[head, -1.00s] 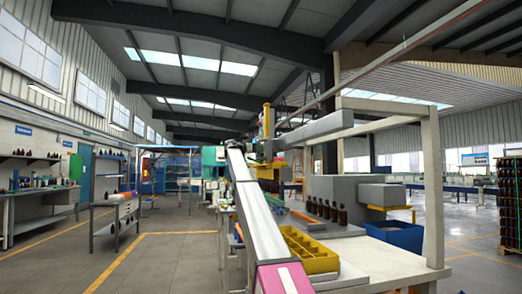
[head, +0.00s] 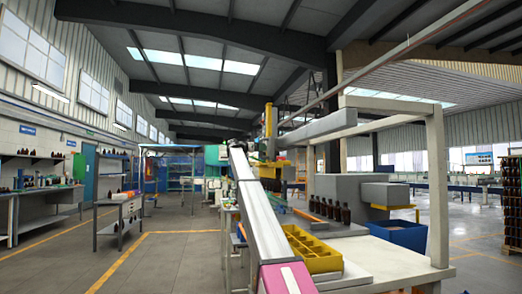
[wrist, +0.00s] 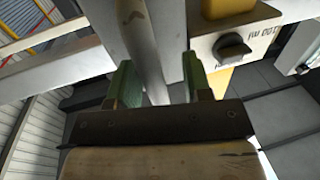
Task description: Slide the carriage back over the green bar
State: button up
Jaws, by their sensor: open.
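In the wrist view my gripper (wrist: 158,75) is open, with its two green fingers apart. A pale grey rod or post shows between and beyond them; I cannot tell whether they touch it. A pale block with a black knob (wrist: 233,47), a scale marking and a yellow part (wrist: 228,8) is just right of the fingers. It may belong to the carriage. In the head view a yellow upright (head: 268,121) stands by the left end of a grey overhead beam (head: 318,128). My arm covers part of that area. I cannot make out the green bar for sure.
A yellow divided crate (head: 312,252) sits on the white bench (head: 385,262), right of my arm. Several amber bottles (head: 330,210) stand behind it, with a blue bin (head: 400,233) to their right. A pale frame post (head: 437,190) rises at the bench's right.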

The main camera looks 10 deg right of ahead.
jog(key=s+a, duration=0.2)
jog(key=a, duration=0.8)
jog(key=shift+a, duration=0.3)
jog(key=shift+s, duration=0.1)
